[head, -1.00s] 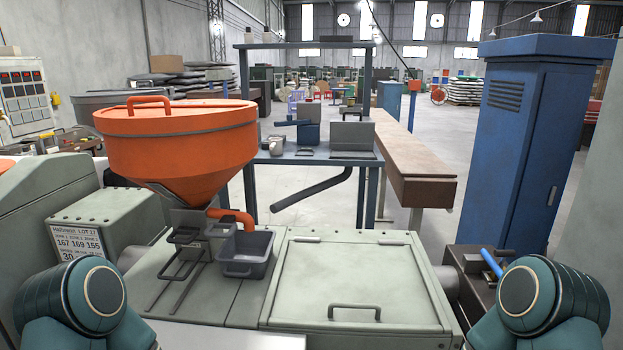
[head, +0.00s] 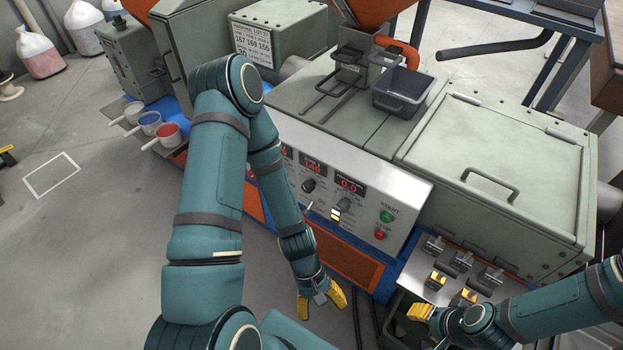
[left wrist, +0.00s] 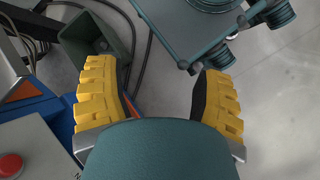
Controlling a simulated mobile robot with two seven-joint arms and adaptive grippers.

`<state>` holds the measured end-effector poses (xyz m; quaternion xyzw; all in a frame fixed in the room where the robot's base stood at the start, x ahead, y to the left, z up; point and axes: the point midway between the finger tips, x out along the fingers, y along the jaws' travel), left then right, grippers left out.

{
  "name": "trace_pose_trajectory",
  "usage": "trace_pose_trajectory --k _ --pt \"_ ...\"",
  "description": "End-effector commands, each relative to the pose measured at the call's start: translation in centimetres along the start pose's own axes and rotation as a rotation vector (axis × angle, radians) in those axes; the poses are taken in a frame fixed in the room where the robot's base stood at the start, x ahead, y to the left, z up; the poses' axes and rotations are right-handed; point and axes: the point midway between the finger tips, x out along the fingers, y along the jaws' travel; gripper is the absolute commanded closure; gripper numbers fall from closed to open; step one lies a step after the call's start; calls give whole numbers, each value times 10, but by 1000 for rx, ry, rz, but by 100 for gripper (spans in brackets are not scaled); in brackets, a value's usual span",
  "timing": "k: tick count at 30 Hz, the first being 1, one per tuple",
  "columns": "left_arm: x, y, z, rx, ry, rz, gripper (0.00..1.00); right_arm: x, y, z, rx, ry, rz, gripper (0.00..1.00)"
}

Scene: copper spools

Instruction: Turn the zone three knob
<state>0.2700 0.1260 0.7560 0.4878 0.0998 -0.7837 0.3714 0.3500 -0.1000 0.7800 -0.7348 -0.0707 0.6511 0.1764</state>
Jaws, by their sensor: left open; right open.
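The control panel (head: 395,200) is on the front of the grey-green machine. A dark knob (head: 308,185) sits under a red display (head: 313,167) that seems to read 146. A greyer knob (head: 344,204) sits under a display (head: 350,187) reading 0.0. Their labels are too small to read. My left arm hides the panel's left part. My left gripper (head: 322,299) hangs open and empty, below and in front of the panel; its yellow fingers (left wrist: 160,100) are spread in the left wrist view. My right gripper (head: 424,318) is open at the lower right, beside the metal shelf, partly hidden.
Green and red buttons (head: 380,235) are at the panel's right. A settings card (head: 252,44) is on the box behind my left arm. A shelf with clamp-like metal pieces (head: 462,262) stands at right. A grey bin (head: 403,90) sits on top.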

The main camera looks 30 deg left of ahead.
Motion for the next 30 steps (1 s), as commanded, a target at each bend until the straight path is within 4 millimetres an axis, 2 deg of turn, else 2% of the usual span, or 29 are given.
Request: trace_pose_trajectory --k 2,4,6,8,11,13,15,19,21,24,27,30 --pt "-2 -4 17 -234 -171 83 32 -4 -2 -2 1 3 0 53" --pt "-8 4 28 -428 -319 189 32 -6 -2 -2 1 5 0 53" --pt "-20 17 29 -612 -456 329 32 -8 -3 -4 2 7 1 53" --pt "-35 29 22 -761 -562 475 32 -10 -4 -4 3 9 1 53" --pt "-68 43 -9 -989 -703 767 32 -13 -5 -6 4 12 1 53" --pt "-94 41 -42 -1128 -766 999 32 -15 -6 -7 4 15 2 53" --pt "-119 28 -76 -1239 -794 1232 32 -17 -6 -8 5 17 2 53" --pt "-156 -14 -126 -1374 -775 1606 32 -20 -7 -9 6 20 2 53" --pt "-168 -35 -142 -1412 -747 1746 32 -20 -8 -10 6 21 2 53" --pt "-178 -55 -154 -1440 -715 1865 32 -21 -8 -10 6 22 2 53" --pt "-181 -60 -160 -1446 -701 1906 32 -21 -8 -10 6 22 2 53" --pt "-183 -52 -166 -1443 -701 1906 32 -20 -8 -10 6 22 2 53"
